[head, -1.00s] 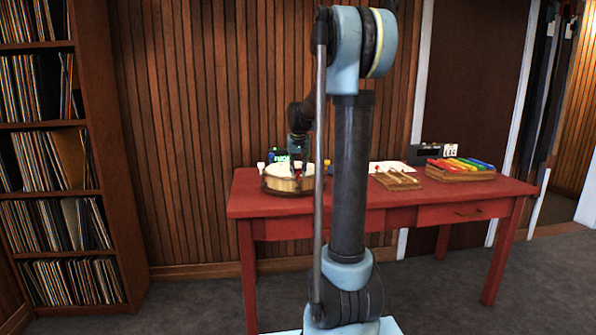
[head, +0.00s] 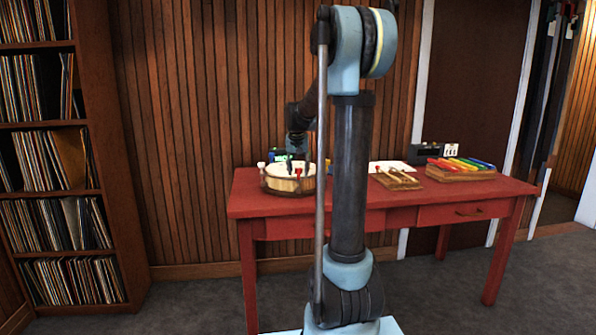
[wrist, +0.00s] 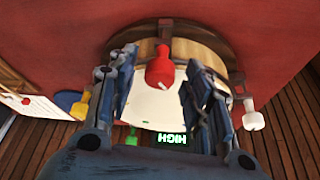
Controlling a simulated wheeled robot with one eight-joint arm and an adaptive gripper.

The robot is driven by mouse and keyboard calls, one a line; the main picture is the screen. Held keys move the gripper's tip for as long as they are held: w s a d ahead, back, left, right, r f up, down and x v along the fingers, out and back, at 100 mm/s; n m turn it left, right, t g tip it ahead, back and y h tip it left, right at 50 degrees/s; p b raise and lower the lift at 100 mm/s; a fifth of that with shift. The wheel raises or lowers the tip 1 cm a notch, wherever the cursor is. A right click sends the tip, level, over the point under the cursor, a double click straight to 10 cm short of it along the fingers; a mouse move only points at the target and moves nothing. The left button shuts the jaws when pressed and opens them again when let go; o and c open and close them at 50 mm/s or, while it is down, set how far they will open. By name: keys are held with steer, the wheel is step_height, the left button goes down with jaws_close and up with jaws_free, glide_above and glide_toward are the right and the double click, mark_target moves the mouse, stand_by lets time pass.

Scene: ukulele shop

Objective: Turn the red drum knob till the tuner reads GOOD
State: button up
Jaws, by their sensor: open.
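The drum (head: 278,183) is round with a pale top and wooden side, and stands on the left of the red table. Its red knob (wrist: 160,72) is on the rim and shows small in the head view (head: 298,172). My gripper (wrist: 158,80) is open, with one finger on each side of the red knob and visible gaps between. It is tiny and partly behind my arm in the head view. The tuner display (wrist: 172,138) glows green and reads HIGH, upside down in the wrist view.
A white knob (wrist: 248,114), a yellow knob (wrist: 80,108) and a green knob (wrist: 132,137) are also around the drum. A wooden block with mallets (head: 396,179) and a coloured xylophone (head: 460,168) stand on the table's right. The table's front strip (head: 260,210) is clear.

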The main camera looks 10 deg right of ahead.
steer(key=v, duration=1.2)
steer(key=s+f+n, duration=0.1)
steer(key=s+f, duration=0.8)
steer(key=s, duration=0.4)
steer(key=s+d+f+n+g, duration=0.1)
steer(key=s+f, duration=0.8)
steer(key=s, duration=0.4)
steer(key=s+f+n+g+y, duration=0.1)
steer(key=s+f, duration=0.8)
steer(key=s, duration=0.4)
steer(key=shift+s+d, duration=0.15)
steer(key=shift+d, duration=0.05)
